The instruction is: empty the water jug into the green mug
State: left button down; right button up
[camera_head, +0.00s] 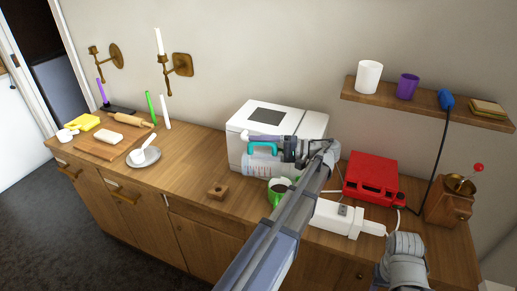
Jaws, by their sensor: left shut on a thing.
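The water jug (259,166) is clear with measuring marks and a teal handle. It is tilted nearly onto its side, held in front of the white box-shaped appliance. My left gripper (284,146) is shut on the jug at its handle side; the arm reaches up from the bottom of the view. The green mug (273,197) stands upright on the counter just below the jug's right part. Its inside looks dark, and my left arm partly hides it. Whether water is flowing cannot be told.
The white appliance (243,120) stands behind the jug. A small wooden block (218,192) lies left of the mug. A red toaster (371,178), a white power strip (338,217) and a grinder (449,208) are at right. A shelf (420,105) hangs above.

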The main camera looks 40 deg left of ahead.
aim_at(251, 153)
pick_arm(q)
jog(key=shift+w+d+r+y+p, duration=0.1)
jog(key=shift+d+r+y+p, duration=0.1)
jog(key=shift+r, duration=0.3)
jog(key=shift+w+d+r+y+p, duration=0.1)
jog(key=shift+r+p, duration=0.05)
jog(key=shift+r, duration=0.35)
jog(key=shift+s, duration=0.1)
jog(key=shift+s+a+f+t+h, duration=0.15)
jog(key=shift+a+f+h, duration=0.2)
jog(key=shift+f, duration=0.4)
jog(key=shift+s+a+f+t+h, duration=0.15)
jog(key=shift+a+f+h, duration=0.2)
jog(key=shift+f, duration=0.45)
jog(key=shift+s+a+f+t+h, duration=0.15)
jog(key=shift+a+f+h, duration=0.2)
jog(key=shift+f, duration=0.4)
jog(key=h+p, duration=0.1)
jog(key=s+p, duration=0.1)
jog(key=p, duration=0.1)
jog(key=shift+a+r+n+h, duration=0.25)
jog(key=shift+r+n+h, duration=0.05)
jog(key=shift+h, duration=0.05)
jog(key=shift+s+a+f+h+p, duration=0.15)
jog(key=shift+s+h+p, duration=0.1)
jog(key=shift+h+p, duration=0.25)
jog(key=shift+s+f+n, duration=0.1)
jog(key=shift+f+n, duration=0.05)
jog(key=shift+n, duration=0.15)
